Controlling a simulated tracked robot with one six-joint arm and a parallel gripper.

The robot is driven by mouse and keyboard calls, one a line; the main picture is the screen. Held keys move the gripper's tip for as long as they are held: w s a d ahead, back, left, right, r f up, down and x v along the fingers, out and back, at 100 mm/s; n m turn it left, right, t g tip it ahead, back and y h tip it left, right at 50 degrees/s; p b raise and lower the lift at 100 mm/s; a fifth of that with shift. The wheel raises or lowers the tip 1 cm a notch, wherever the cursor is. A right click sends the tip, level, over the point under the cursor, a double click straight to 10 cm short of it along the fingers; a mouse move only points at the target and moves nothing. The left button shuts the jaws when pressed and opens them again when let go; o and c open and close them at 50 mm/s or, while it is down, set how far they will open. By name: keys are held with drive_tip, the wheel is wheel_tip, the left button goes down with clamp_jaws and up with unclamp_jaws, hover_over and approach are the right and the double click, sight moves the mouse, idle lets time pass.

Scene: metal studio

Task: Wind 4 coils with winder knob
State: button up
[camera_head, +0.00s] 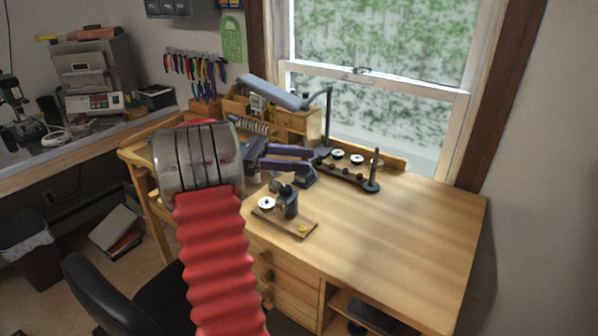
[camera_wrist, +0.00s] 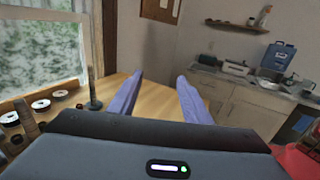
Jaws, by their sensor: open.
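A small wooden board (camera_head: 299,223) lies near the desk's left front edge. On it stands a dark winder block (camera_head: 290,203) with a white-faced round spool or knob (camera_head: 267,204) at its left side; which of these it is, I cannot tell. A small yellow piece (camera_head: 303,229) sits at the board's right end. My gripper (camera_head: 313,161) has two purple fingers, apart with nothing between them, above the desk behind the board. The fingers also show in the wrist view (camera_wrist: 160,76). The winder is not in the wrist view.
A dark rack with white-topped spools (camera_head: 338,154) and an upright post (camera_head: 375,165) stands by the window; they also show at the left in the wrist view (camera_wrist: 41,104). A lamp (camera_head: 272,92) and wooden drawers (camera_head: 297,123) stand behind. The desk's right half (camera_head: 420,215) is clear.

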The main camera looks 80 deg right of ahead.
drive_tip(key=shift+r, duration=0.15)
drive_tip(key=w+a+f+n+t+h, duration=0.1)
drive_tip(key=w+a+f+t+h, duration=0.15)
drive_tip(key=w+a+t, duration=0.8)
drive_tip(key=w+a+f+t+h, duration=0.25)
drive_tip(key=w+a, duration=0.45)
drive_tip(key=a, duration=0.8)
drive_tip(key=w+a+f+t+y, duration=0.1)
drive_tip(key=a+t, duration=0.4)
drive_tip(key=a, duration=0.9)
drive_tip(key=w+a+f+m+t+y, duration=0.1)
drive_tip(key=a+t+y, duration=0.3)
drive_tip(key=a, duration=1)
drive_tip(key=shift+w+a+f+t, duration=0.2)
drive_tip(key=shift+w+f+t, duration=0.25)
drive_tip(key=shift+w+t, duration=0.35)
drive_tip(key=shift+c, duration=0.2)
